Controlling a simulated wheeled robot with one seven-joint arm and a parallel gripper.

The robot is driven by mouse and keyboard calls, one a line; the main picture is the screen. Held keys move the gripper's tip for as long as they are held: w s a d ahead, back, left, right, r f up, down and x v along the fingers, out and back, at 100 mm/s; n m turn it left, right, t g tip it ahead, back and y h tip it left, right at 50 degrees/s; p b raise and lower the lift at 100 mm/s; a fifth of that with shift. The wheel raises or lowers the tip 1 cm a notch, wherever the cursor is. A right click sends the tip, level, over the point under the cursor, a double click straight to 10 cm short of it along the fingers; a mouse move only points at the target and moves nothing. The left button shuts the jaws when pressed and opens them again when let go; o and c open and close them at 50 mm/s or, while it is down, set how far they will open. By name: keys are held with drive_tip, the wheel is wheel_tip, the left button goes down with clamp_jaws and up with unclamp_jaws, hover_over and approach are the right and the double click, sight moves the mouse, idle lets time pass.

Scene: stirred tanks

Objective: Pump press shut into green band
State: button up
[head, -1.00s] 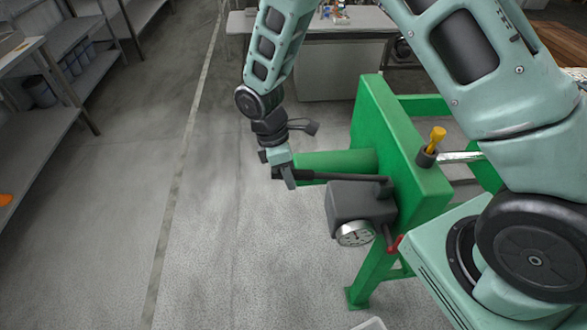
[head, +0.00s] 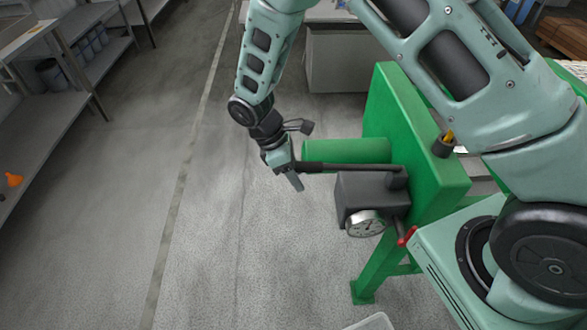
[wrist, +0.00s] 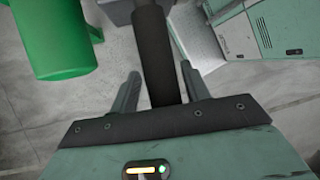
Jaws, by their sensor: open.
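The press is a green upright frame (head: 385,110) with a green cylinder (head: 345,151) sticking out to the left; the cylinder also shows at the upper left of the wrist view (wrist: 60,45). A dark pump block (head: 370,195) on it carries a black pump handle (head: 345,167), pointing left and nearly level. A round gauge (head: 366,224) faces me; its needle and any green band are too small to read. A red-tipped lever (head: 407,237) sits beside the gauge. My gripper (head: 294,179) is at the handle's outer end. In the wrist view the handle (wrist: 155,50) lies between my open fingers (wrist: 160,78).
Grey shelves (head: 45,120) with several dark pots stand at the left, with an orange object (head: 13,180) on the lower one. A worktable (head: 345,60) stands behind the press. The floor (head: 225,240) left of the press is clear.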

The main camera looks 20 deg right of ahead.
drive_tip(key=b+v, duration=0.3)
drive_tip(key=v, duration=1.4)
drive_tip(key=shift+r, duration=0.2)
drive_tip(key=shift+w, duration=0.1)
drive_tip(key=s+d+r+m+t+y, duration=0.1)
drive_tip(key=s+r+m+y, duration=0.1)
drive_tip(key=s, duration=1)
drive_tip(key=s+r+m+t+y, duration=0.2)
drive_tip(key=s+m, duration=0.2)
drive_tip(key=s, duration=0.9)
drive_tip(key=shift+d+m+y, duration=0.35)
drive_tip(key=shift+m+y, duration=0.05)
drive_tip(key=shift+s+d+f, duration=0.2)
drive_tip(key=shift+s+d, duration=0.05)
drive_tip(key=shift+s, duration=0.25)
drive_tip(key=shift+c, duration=0.2)
